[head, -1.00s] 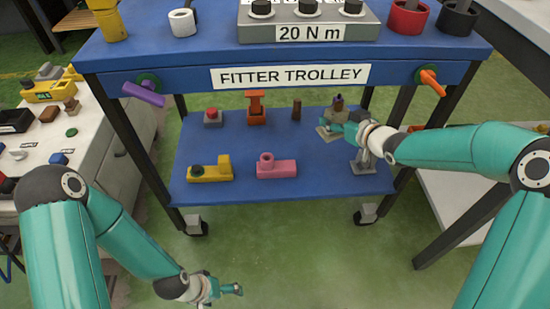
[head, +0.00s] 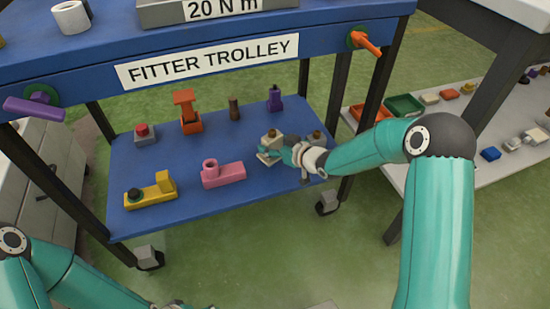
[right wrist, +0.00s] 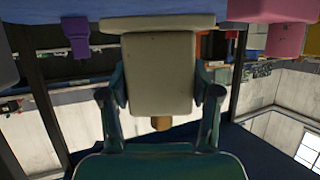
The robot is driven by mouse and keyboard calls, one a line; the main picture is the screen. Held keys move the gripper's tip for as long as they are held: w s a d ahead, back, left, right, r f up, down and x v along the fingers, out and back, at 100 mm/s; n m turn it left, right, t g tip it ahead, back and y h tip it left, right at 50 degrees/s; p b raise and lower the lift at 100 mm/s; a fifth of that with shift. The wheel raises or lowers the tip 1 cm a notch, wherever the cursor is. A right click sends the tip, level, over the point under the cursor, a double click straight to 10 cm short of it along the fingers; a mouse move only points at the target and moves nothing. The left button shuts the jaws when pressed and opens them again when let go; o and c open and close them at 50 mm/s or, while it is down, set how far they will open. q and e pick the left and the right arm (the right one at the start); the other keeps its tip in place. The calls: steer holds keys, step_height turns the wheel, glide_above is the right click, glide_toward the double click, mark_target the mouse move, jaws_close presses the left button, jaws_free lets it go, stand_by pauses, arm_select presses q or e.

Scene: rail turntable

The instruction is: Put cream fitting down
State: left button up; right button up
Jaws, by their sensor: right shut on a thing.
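The cream fitting (head: 271,143) is a pale block with a wide flat flange and a small brown knob. It is at the right part of the blue lower shelf (head: 190,160). My right gripper (head: 278,153) is shut on it from the right. In the right wrist view the cream fitting (right wrist: 160,75) fills the middle, upside down, with a finger on each side. Its flange is close to the blue shelf; I cannot tell if they touch. Only a sliver of my left gripper shows at the bottom edge of the head view.
A purple fitting (head: 274,98), brown peg (head: 234,108), orange fitting (head: 187,112) and red-topped grey block (head: 144,135) stand behind. Pink (head: 222,174) and yellow (head: 151,191) fittings are left. A grey fitting (head: 317,137) is partly hidden behind my right wrist.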

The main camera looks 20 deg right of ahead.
step_height(320, 180, down, 4)
steer(key=shift+f+b, duration=0.15)
steer(key=shift+b, duration=0.85)
steer(key=o, duration=1.4)
